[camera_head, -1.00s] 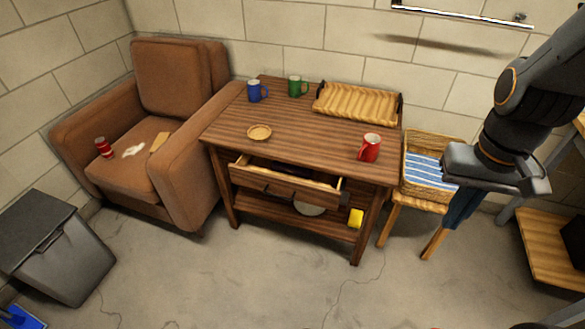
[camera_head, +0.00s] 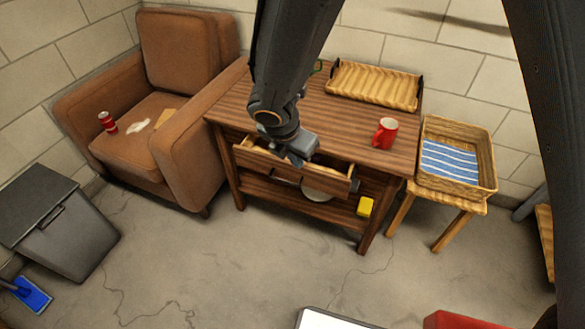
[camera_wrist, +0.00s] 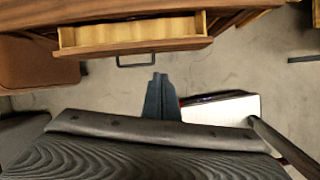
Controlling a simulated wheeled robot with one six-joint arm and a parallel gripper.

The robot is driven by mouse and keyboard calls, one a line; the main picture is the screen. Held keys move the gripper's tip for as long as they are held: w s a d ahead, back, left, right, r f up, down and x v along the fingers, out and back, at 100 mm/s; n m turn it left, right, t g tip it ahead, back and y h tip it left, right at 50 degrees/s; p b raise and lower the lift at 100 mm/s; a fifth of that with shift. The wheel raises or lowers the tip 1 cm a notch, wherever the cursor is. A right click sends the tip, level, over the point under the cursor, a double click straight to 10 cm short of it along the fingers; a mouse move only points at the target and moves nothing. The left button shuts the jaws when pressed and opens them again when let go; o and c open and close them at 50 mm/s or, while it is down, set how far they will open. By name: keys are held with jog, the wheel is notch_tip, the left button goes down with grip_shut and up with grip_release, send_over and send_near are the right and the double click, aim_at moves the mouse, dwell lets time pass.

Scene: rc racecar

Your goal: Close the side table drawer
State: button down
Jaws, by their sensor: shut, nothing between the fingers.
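The side table (camera_head: 232,108) is brown slatted wood. Its drawer (camera_head: 250,158) is pulled open, with its pale inner walls showing. In the wrist view the open drawer (camera_wrist: 140,46) lies at the top, with a dark bar handle (camera_wrist: 135,63) on its front. My gripper (camera_head: 295,160) is over the drawer front in the head view and hides part of it. In the wrist view my gripper (camera_wrist: 159,76) is shut and empty. Its tips are just below and right of the handle, with a gap showing. Contact with the drawer cannot be told.
A red mug (camera_head: 386,133) and a wicker tray (camera_head: 372,86) stand on the tabletop. A yellow block (camera_head: 365,206) is on the lower shelf. A brown armchair (camera_head: 185,160) stands left, a basket (camera_head: 458,185) on a stool right.

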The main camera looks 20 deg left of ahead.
jog(key=s+a+f+n, duration=0.1)
jog(key=a+f+n, duration=0.1)
jog(key=a+n, duration=0.15)
jog(key=b, duration=0.2)
send_near(295, 170)
jog(key=s+f, duration=0.3)
jog(key=f, duration=0.2)
jog(key=w, duration=0.1)
jog(key=w+m+p, duration=0.1)
jog(key=w, duration=0.1)
jog(key=shift+d, duration=0.25)
jog(key=shift+w+f, duration=0.1)
jog(key=shift+w, duration=0.4)
jog(key=shift+w, duration=0.1)
jog(key=shift+w+p, duration=0.35)
jog(key=shift+p, duration=0.1)
jog(key=w, duration=0.2)
jog(key=w+p, duration=0.1)
jog(key=w, duration=0.1)
jog(key=w+d+p, duration=0.1)
jog(key=w, duration=0.1)
jog(key=shift+w, duration=0.2)
jog(key=shift+s+a, duration=0.1)
jog(key=shift+a, duration=0.05)
jog(key=shift+s+a, duration=0.1)
